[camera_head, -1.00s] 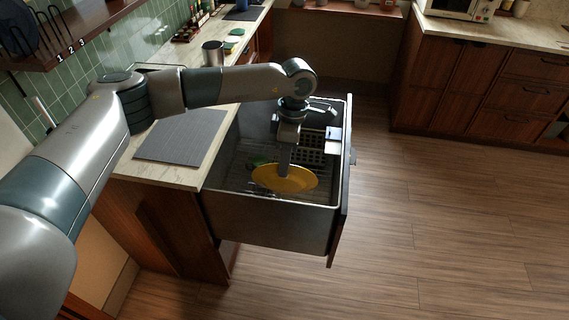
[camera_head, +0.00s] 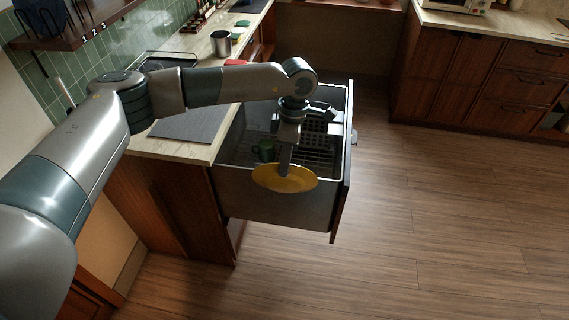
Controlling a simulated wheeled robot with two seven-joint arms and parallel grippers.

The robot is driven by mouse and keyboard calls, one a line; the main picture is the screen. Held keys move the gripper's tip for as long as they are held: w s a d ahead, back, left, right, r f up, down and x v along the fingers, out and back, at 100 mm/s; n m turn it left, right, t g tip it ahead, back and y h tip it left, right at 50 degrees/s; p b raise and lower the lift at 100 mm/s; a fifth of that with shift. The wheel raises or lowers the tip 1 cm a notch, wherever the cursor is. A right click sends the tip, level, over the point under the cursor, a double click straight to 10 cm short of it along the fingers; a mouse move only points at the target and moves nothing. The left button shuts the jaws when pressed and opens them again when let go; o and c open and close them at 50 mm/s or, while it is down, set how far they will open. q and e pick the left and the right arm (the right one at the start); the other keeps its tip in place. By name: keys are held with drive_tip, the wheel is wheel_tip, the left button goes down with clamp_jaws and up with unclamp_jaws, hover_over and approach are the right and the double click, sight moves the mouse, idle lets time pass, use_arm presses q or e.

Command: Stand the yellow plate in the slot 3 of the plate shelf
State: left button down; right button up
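The yellow plate (camera_head: 290,180) is in my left gripper (camera_head: 285,168), whose fingers are shut on its upper edge. The plate hangs tilted, overlapping the near wall of the open drawer in the picture. The plate shelf (camera_head: 62,42) is at the top left, a wooden board with dark wire dividers and the numbers 1, 2, 3 on its front edge. A dark blue plate (camera_head: 42,15) stands in its rack. The picture edge cuts the shelf off, and slot 3 is not clear. My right gripper is not in view.
The counter bears a grey mat (camera_head: 185,126) and a metal pot (camera_head: 221,43). Open wooden floor (camera_head: 440,190) lies to the right.

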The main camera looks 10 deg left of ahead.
use_arm(q)
drive_tip(key=shift+s+a, duration=0.15)
drive_tip(key=shift+s, duration=0.1)
drive_tip(key=shift+s+a+m+b, duration=0.1)
drive_tip(key=shift+s+m+b, duration=0.1)
drive_tip(key=shift+m+b, duration=0.25)
drive_tip(key=s+a+f+m+t+b, duration=0.1)
drive_tip(key=s+a+f+m+b, duration=0.1)
drive_tip(key=s+a+m+b, duration=0.2)
drive_tip(key=s+a+f+m+t+b, duration=0.2)
drive_tip(key=s+a+m+b, duration=0.2)
drive_tip(key=s+m, duration=0.7)
drive_tip(key=m+b, duration=0.2)
drive_tip(key=m, duration=0.1)
drive_tip(key=shift+s+a+y, duration=0.15)
drive_tip(key=shift+y, duration=0.15)
drive_tip(key=shift+a+f, duration=0.1)
drive_tip(key=shift+a, duration=0.05)
